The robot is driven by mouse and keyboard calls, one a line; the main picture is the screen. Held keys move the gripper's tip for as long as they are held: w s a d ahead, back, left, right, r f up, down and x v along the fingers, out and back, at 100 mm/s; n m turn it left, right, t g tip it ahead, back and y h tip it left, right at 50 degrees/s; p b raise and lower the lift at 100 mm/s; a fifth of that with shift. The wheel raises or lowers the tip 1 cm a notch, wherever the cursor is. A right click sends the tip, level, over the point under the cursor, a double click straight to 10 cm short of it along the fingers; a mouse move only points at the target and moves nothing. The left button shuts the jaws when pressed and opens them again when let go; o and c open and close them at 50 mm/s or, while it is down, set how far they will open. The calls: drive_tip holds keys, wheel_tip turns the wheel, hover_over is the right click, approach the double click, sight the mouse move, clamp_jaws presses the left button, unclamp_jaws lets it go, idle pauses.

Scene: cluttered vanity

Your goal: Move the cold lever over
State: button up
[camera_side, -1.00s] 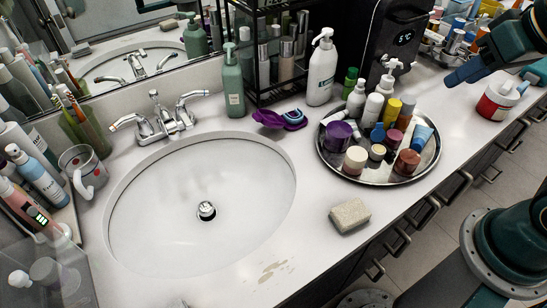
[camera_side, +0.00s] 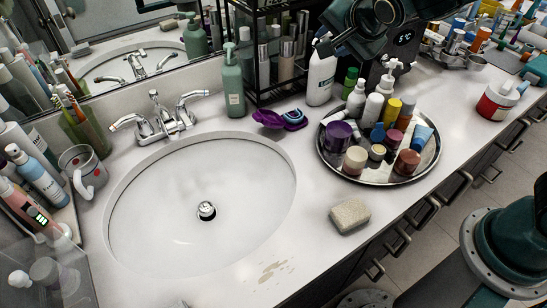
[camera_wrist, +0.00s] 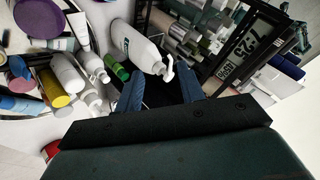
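The chrome faucet (camera_side: 165,125) stands behind the sink. Its left lever (camera_side: 128,121) points out to the left and its right lever (camera_side: 193,97) points out to the right. I cannot tell from the markings which lever is the cold one. My gripper (camera_side: 328,44) is at the top of the side view, by the white pump bottle and well to the right of the faucet. In the wrist view, my gripper (camera_wrist: 160,80) shows two blue fingers spread apart with nothing held between them. The faucet is not seen in the wrist view.
The white pump bottle (camera_side: 321,76) stands near my gripper, beside the black rack (camera_side: 270,90). A green pump bottle (camera_side: 233,82) and a purple item (camera_side: 270,118) are right of the faucet. A round tray (camera_side: 345,170) of jars is farther right. The sink (camera_side: 150,230) is empty.

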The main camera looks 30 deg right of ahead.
drive_tip(key=w+a+f+m+t, duration=0.3)
drive_tip(key=w+a+f, duration=0.35)
drive_tip(key=a, duration=0.35)
drive_tip(key=m+t+y, duration=0.2)
drive_tip(key=t+y, duration=0.1)
approach(201, 95)
drive_tip(key=f+v, duration=0.1)
drive_tip(key=v, duration=0.2)
drive_tip(key=shift+a+r, duration=0.1)
drive_tip(key=shift+r, duration=0.45)
drive_tip(key=shift+w, duration=0.1)
drive_tip(key=shift+x, duration=6.85)
clamp_jaws()
